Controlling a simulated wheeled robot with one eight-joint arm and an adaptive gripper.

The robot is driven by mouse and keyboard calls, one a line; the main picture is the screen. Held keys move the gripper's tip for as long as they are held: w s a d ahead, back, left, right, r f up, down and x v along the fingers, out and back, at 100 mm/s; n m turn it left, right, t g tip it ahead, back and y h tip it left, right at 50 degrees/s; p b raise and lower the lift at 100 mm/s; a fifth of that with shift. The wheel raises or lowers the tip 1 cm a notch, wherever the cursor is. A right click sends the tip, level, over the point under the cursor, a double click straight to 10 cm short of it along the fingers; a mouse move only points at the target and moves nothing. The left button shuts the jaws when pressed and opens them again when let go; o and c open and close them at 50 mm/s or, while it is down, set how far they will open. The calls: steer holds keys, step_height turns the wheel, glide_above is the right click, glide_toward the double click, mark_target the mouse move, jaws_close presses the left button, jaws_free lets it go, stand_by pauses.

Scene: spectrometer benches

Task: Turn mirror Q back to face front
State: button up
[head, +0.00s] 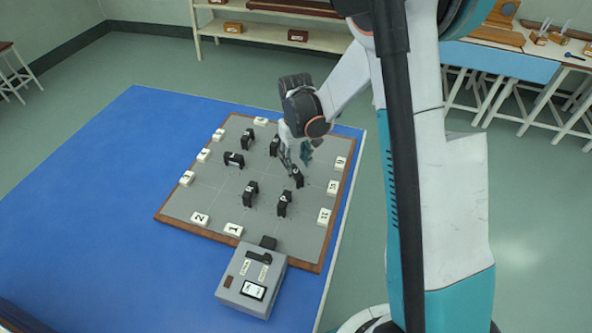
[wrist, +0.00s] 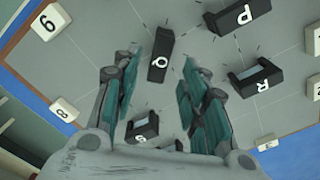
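Mirror Q (wrist: 161,42) is a small black block with a white letter on its top. In the wrist view it stands between the tips of my gripper (wrist: 161,62), with a gap on both sides. Its reflecting face does not show there. In the head view mirror Q (head: 298,180) stands on the right part of the grey board, just below my gripper (head: 299,166). My gripper is open, pointing down, with teal finger pads and nothing held. I cannot tell how far the fingertips are above the board.
Mirror P (wrist: 240,17), mirror R (wrist: 257,80) and mirror S (wrist: 143,129) stand nearby on the grey board (head: 215,195). White numbered blocks, such as block 9 (head: 341,162), line its edges.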

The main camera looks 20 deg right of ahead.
mark_target(296, 171)
steer(key=shift+f+b, duration=0.4)
steer(key=shift+f, duration=1.6)
steer(key=shift+c, duration=0.2)
jaws_close()
